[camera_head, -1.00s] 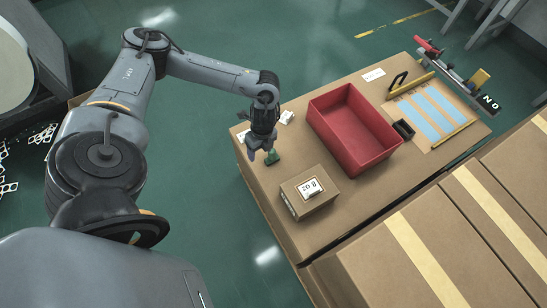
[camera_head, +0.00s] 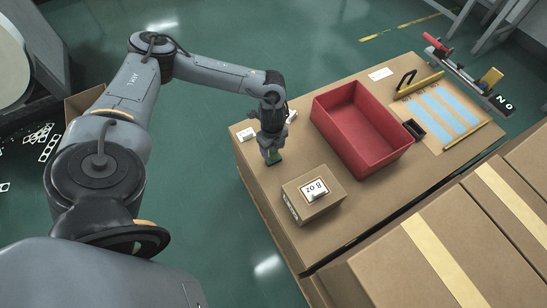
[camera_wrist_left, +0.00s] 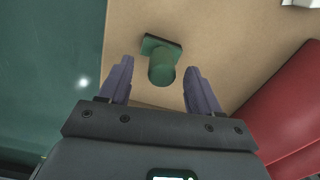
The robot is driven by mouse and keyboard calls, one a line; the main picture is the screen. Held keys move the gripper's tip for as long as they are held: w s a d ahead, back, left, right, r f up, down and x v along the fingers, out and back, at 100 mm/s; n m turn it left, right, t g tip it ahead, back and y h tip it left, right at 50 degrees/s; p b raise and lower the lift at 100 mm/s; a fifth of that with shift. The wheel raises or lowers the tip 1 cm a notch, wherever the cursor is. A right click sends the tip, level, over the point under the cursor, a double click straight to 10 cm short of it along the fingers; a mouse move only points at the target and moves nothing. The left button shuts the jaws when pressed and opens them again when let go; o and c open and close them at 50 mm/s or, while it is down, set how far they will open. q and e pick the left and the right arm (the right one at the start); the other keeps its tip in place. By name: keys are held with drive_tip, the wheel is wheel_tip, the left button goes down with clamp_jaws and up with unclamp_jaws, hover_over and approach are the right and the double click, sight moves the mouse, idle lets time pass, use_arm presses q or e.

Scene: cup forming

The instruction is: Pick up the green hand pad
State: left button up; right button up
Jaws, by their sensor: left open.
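The green hand pad (camera_wrist_left: 161,65) shows in the left wrist view as a dark green plate with a rounded green knob, on the tan tabletop. In the head view the green hand pad (camera_head: 274,158) is a small green patch just below the fingers, partly hidden by them. My left gripper (camera_wrist_left: 158,90) is open, with the knob ahead of and between its two purple-grey fingers, apart from both. In the head view my left gripper (camera_head: 271,151) points down over the pad near the table's left edge. My right gripper is not in view.
A red bin (camera_head: 357,128) stands just right of the left gripper. A small cardboard box (camera_head: 313,195) is in front of it. A blue-striped board (camera_head: 440,110) and a rail with clamps lie farther right. Large cartons (camera_head: 450,240) fill the lower right.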

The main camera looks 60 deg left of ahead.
sight(275, 157)
use_arm(q)
wheel_tip(275, 157, down, 4)
drive_tip(key=shift+w+d+f+b, duration=0.15)
drive_tip(key=shift+f+b, duration=0.1)
drive_tip(key=shift+b, duration=1)
clamp_jaws()
